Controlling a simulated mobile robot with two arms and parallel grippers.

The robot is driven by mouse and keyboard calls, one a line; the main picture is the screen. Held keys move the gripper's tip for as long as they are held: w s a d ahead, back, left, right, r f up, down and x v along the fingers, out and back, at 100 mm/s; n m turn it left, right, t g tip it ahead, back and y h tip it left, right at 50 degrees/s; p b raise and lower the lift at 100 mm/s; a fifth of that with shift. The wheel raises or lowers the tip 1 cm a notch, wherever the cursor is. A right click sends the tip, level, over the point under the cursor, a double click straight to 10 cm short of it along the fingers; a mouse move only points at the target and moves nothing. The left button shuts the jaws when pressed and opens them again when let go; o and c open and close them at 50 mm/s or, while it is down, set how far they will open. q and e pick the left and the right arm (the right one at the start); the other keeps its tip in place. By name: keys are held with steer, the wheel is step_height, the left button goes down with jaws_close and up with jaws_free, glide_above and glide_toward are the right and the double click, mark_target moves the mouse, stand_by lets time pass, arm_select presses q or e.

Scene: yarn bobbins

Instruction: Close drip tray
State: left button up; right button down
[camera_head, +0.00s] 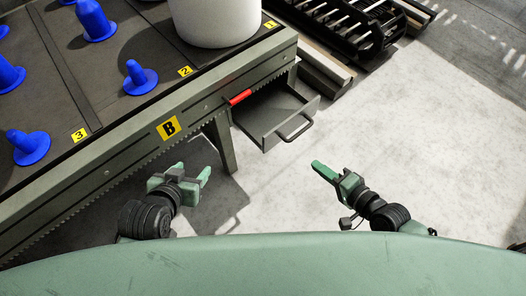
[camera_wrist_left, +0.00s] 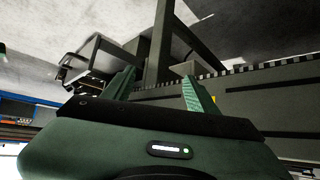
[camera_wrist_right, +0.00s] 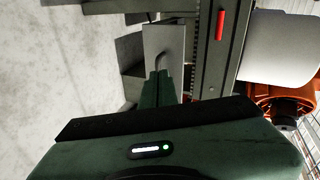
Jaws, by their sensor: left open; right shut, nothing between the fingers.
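The drip tray (camera_head: 275,119) is a grey open drawer under the corner of the table marked B. It is pulled out, with a bar handle (camera_head: 296,127) on its front. The tray also shows in the right wrist view (camera_wrist_right: 163,40), beyond my right fingertips, and in the left wrist view (camera_wrist_left: 98,52). My right gripper (camera_head: 325,172) is shut and empty, in front of the tray and apart from it. My left gripper (camera_head: 204,175) is open and empty, beside the table edge, left of the table leg.
The table (camera_head: 110,160) carries several blue cones (camera_head: 140,78) and a white bobbin (camera_head: 213,18). A red piece (camera_head: 240,97) sits on the table's edge above the tray. A black rack (camera_head: 350,30) stands behind. The floor (camera_head: 400,120) right of the tray is clear.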

steer(key=a+r+m+y+b, duration=0.1)
steer(key=a+r+y, duration=0.1)
steer(key=a, duration=0.2)
steer(key=b, duration=0.2)
glide_toward(268, 136)
steer(key=f, duration=0.1)
steer(key=shift+h, duration=0.3)
steer(key=x, duration=0.5)
steer(key=shift+w+a+r+b, duration=0.1)
steer(key=shift+a+r+b, duration=0.15)
steer(key=shift+b, duration=0.1)
arm_select(q)
steer(key=w+d+r+t+h, duration=0.1)
steer(key=w+r+t, duration=0.1)
steer(key=r+t, duration=0.2)
steer(key=w+d+r+t+h, duration=0.1)
steer(key=w+r+t, duration=0.2)
steer(key=r, duration=0.8)
steer(key=shift+w+d+r+t+h, duration=0.2)
steer(key=shift+r+t+h, duration=0.1)
steer(key=shift+t, duration=0.5)
arm_select(e)
steer(key=shift+w+a, duration=0.35)
steer(key=shift+w, duration=0.15)
steer(key=shift+a, duration=0.1)
